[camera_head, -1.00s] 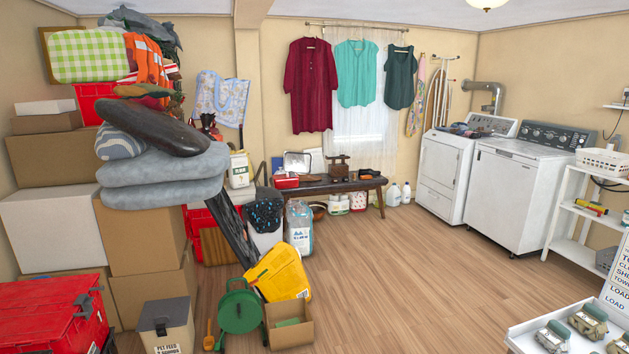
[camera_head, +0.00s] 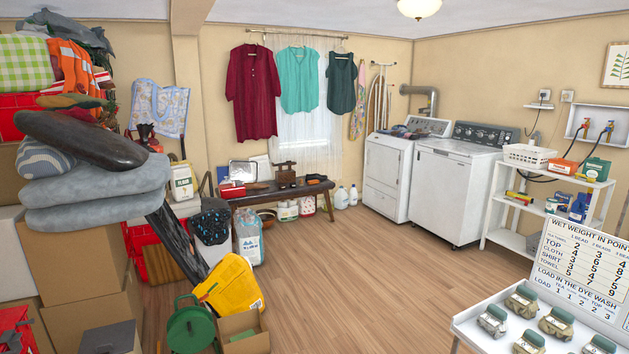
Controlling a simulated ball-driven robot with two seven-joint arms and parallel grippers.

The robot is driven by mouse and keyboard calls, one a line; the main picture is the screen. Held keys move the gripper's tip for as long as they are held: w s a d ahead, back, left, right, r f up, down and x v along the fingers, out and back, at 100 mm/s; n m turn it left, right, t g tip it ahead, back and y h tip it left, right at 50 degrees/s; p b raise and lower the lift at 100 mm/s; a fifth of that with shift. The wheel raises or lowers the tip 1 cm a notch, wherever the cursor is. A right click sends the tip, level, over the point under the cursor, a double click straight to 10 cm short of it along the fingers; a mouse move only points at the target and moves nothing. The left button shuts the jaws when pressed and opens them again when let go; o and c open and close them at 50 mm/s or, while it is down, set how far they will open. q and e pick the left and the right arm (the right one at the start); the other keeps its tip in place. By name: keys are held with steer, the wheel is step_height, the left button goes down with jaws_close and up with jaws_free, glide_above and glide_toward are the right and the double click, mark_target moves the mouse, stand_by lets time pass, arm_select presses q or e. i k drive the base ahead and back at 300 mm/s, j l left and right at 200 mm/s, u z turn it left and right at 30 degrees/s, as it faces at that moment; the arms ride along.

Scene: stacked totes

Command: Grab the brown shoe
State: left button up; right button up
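I cannot clearly make out a brown shoe. A small brown item (camera_head: 258,186) lies on the dark bench (camera_head: 300,190) against the back wall, and it is too small to tell whether it is a shoe. A brown rounded thing (camera_head: 267,214) sits on the floor under the bench, also unclear. Neither of my grippers is in view.
Boxes (camera_head: 75,260) and grey cushions (camera_head: 100,190) are stacked at the left. A yellow tote (camera_head: 229,287), green reel (camera_head: 190,325) and open carton (camera_head: 243,333) stand on the floor. A white tray table (camera_head: 470,322) is at the lower right. The middle floor is clear.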

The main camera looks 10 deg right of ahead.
mark_target(256, 185)
steer(key=i+l+z, duration=0.1)
steer(key=i+z, duration=0.3)
steer(key=i, duration=4.85)
steer(key=i+l+u, duration=0.15)
steer(key=i, duration=0.55)
steer(key=i+l, duration=0.15)
steer(key=i, duration=0.5)
steer(key=j+u, duration=0.05)
